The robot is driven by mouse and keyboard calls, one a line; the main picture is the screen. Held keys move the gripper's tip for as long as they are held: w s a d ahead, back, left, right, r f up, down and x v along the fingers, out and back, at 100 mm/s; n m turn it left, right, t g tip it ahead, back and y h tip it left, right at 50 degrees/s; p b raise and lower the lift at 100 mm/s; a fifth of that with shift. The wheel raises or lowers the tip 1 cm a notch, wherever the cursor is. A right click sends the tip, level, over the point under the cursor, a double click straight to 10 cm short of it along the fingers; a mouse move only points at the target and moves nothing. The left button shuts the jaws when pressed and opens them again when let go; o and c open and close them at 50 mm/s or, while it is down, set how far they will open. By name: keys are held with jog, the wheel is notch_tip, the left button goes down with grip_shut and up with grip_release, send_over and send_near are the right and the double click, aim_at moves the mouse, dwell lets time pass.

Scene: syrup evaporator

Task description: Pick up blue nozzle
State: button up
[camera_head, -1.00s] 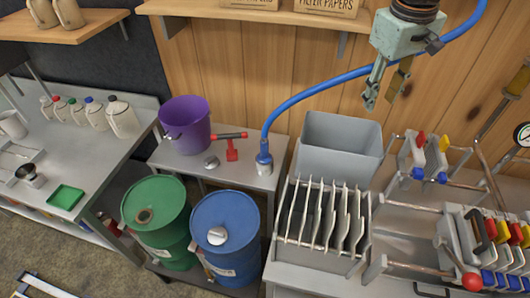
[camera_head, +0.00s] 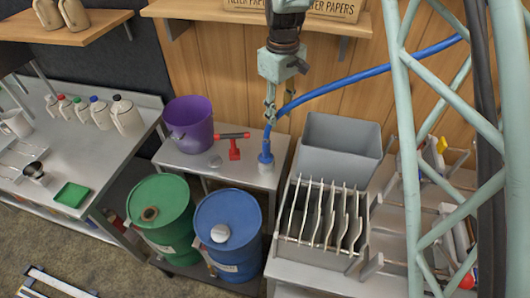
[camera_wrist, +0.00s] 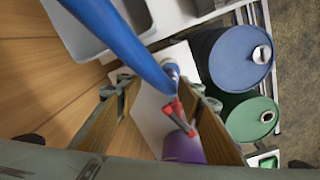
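The blue nozzle (camera_head: 265,153) stands upright on the small metal table, in a grey holder. The blue hose (camera_head: 352,80) rises from its top and curves off to the right. In the wrist view the nozzle (camera_wrist: 170,70) shows beyond the fingertips, at the end of the hose, which crosses the upper left. My gripper (camera_head: 269,118) points down above the nozzle, its fingertips close to the hose. The wrist view shows my gripper (camera_wrist: 160,97) open, with wide space between the fingers. I cannot tell whether a finger touches the hose.
A red-handled tool (camera_head: 234,148) and a purple bucket (camera_head: 189,122) stand left of the nozzle. A grey bin (camera_head: 336,150) and a plate rack (camera_head: 290,252) are to its right. Blue (camera_head: 236,255) and green (camera_head: 160,209) drums stand in front. A wooden shelf (camera_head: 210,8) is behind.

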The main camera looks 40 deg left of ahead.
aim_at(266, 136)
jog(key=shift+n, duration=0.3)
jog(key=a, duration=0.1)
jog(key=s+a+f, duration=0.2)
jog(key=shift+s+a+f, duration=0.2)
jog(key=shift+s+a, duration=0.05)
jog(key=shift+a, duration=0.15)
jog(key=shift+f, duration=4.3)
jog(key=shift+s+d+f+b, duration=0.1)
jog(key=shift+f+b, duration=0.1)
jog(key=shift+f, duration=1.1)
jog(key=shift+d+f+b, duration=0.1)
jog(key=shift+f+b, duration=0.05)
jog(key=shift+f, duration=1.15)
jog(key=shift+c, duration=0.5)
jog(key=c, duration=1)
jog(key=shift+r, duration=0.2)
